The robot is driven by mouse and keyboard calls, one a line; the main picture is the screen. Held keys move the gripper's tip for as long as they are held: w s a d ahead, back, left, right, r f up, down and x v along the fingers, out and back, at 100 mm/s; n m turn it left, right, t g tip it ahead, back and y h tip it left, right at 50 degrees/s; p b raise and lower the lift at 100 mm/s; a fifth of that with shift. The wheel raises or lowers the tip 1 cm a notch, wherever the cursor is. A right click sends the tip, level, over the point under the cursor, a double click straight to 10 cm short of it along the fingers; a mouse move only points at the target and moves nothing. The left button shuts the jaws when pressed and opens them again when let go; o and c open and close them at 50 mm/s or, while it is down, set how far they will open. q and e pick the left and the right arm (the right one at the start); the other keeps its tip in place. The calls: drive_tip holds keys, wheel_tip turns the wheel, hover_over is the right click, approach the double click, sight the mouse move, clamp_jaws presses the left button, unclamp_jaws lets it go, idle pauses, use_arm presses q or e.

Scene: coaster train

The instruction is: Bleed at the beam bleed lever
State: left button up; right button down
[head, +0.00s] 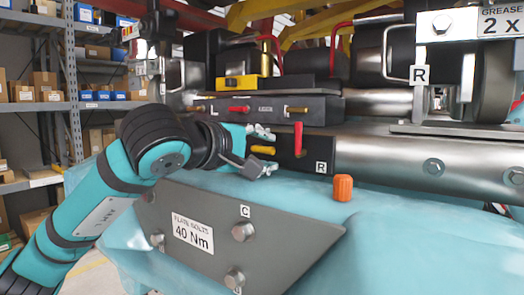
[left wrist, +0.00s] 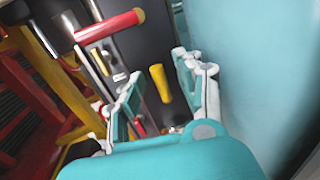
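A dark block (head: 284,165) marked R on the beam carries a yellow lever (head: 263,150) and an upright red lever (head: 298,139). No readable label tells me which one is the beam bleed lever. My left gripper (head: 263,148) is at the yellow lever, with its fingers spread above and below it. In the left wrist view, the open fingers of my left gripper (left wrist: 162,92) stand on either side of the yellow lever (left wrist: 160,83). I cannot tell whether either finger touches it. A red handle (left wrist: 110,27) shows at upper left there. My right gripper is not in view.
Above is a longer dark block (head: 325,112) with a red lever (head: 238,108) and brass levers. An orange cap (head: 343,188) stands right of the gripper. A grey bolted plate (head: 290,245) lies below, over a cyan cover (head: 420,240). Shelves (head: 35,106) stand at left.

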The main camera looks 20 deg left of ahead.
use_arm(q)
drive_tip(key=shift+s+a+r, duration=0.1)
drive_tip(key=shift+s+r, duration=0.05)
drive_tip(key=shift+s, duration=0.1)
drive_tip(key=v, duration=1.1)
drive_tip(key=shift+s, duration=0.25)
